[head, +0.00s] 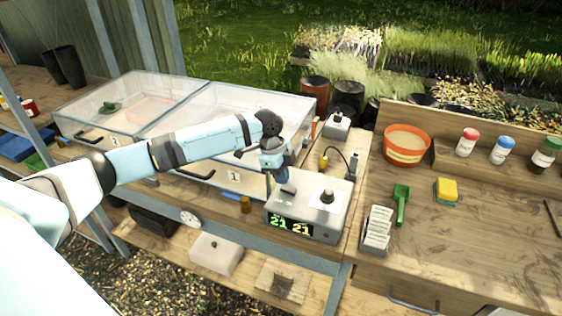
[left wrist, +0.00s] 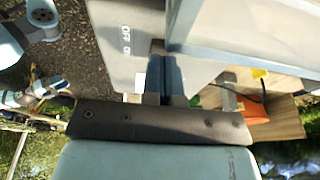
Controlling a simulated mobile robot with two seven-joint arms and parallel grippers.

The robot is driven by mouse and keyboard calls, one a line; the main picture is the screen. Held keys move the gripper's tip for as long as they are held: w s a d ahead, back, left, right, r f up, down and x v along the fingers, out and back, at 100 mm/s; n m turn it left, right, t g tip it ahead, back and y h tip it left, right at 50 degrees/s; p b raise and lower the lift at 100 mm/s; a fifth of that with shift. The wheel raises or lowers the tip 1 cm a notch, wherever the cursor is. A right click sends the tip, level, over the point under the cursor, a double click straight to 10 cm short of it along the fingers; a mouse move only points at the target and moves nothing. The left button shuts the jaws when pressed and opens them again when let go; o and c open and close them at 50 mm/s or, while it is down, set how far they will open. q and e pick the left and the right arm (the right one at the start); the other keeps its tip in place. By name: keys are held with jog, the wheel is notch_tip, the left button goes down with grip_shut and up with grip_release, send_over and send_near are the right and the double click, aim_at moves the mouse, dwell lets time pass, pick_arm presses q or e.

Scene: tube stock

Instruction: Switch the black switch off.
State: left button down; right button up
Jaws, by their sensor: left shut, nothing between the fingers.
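The grey control box (head: 308,212) stands on the bench with a lit display reading 21 21. A small dark piece, apparently the black switch (head: 288,188), sits on its top left part, just below my left gripper's fingertips. A black knob (head: 327,197) stands to its right. My left gripper (head: 281,176) is shut and empty, pointing down at the box. In the left wrist view its closed fingers (left wrist: 158,72) reach over the grey box (left wrist: 128,62), beside the printed OFF and ON labels. The switch is hidden there, so its position and any contact cannot be told. My right gripper is not in view.
A clear-lidded propagator (head: 225,102) stands close behind and left of the box. To the right are a rack of white labels (head: 376,230), a green scoop (head: 400,203), a yellow sponge (head: 446,189) and an orange pot (head: 406,146). The right bench front is mostly clear.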

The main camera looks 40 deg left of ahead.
pick_arm(q)
jog(key=shift+a+f, duration=0.1)
jog(key=shift+f, duration=0.55)
jog(key=shift+a+f+h+p, duration=0.2)
jog(key=shift+f+h+p, duration=0.15)
jog(key=shift+h, duration=0.25)
jog(key=shift+r, duration=0.1)
jog(key=shift+r+p, duration=0.65)
jog(key=shift+p, duration=0.3)
